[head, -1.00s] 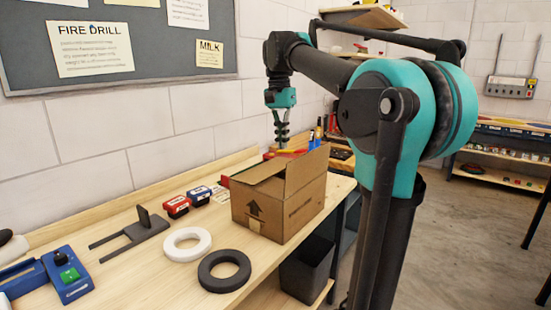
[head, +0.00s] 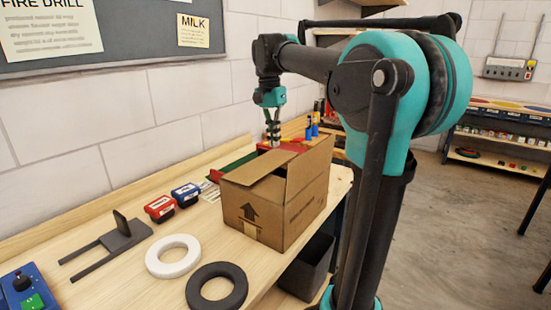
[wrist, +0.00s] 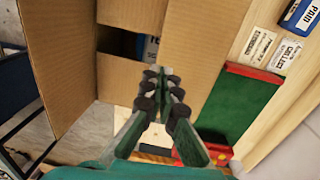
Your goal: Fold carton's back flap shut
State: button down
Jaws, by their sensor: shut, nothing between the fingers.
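The brown cardboard carton (head: 262,217) stands on the bench in the head view, an up arrow on its front. Its right flap (head: 308,166) stands up; a paler flap (head: 256,167) lies nearly flat on the left of the top. In the wrist view, a tall panel (wrist: 48,60) stands at left. A narrow flap (wrist: 117,79), seemingly the back one, borders a dark gap with a blue-and-white item (wrist: 151,48) inside. My gripper (head: 273,143) points down at the carton's far end, shut and empty. In the wrist view its fingertips (wrist: 157,88) overlap that flap's edge; I cannot tell whether they touch.
A green and red tray (wrist: 238,98) lies behind the carton by the wall. Red (head: 160,208) and blue (head: 186,195) boxes, a grey fork-shaped part (head: 108,245), a white ring (head: 173,256) and a black ring (head: 217,287) lie nearer. A dark bin (head: 305,265) is below.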

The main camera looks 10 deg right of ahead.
aim_at(277, 167)
jog(key=f, duration=0.6)
jog(key=shift+s+d+f, duration=0.25)
jog(key=shift+s+d+f+t+y, duration=0.15)
jog(key=shift+f+t+y, duration=0.1)
jog(key=shift+f, duration=0.3)
jog(key=shift+s+a+f+t+y, duration=0.15)
jog(key=shift+f+t, duration=0.1)
jog(key=shift+f, duration=0.3)
jog(key=shift+d, duration=0.1)
jog(key=shift+r, duration=0.1)
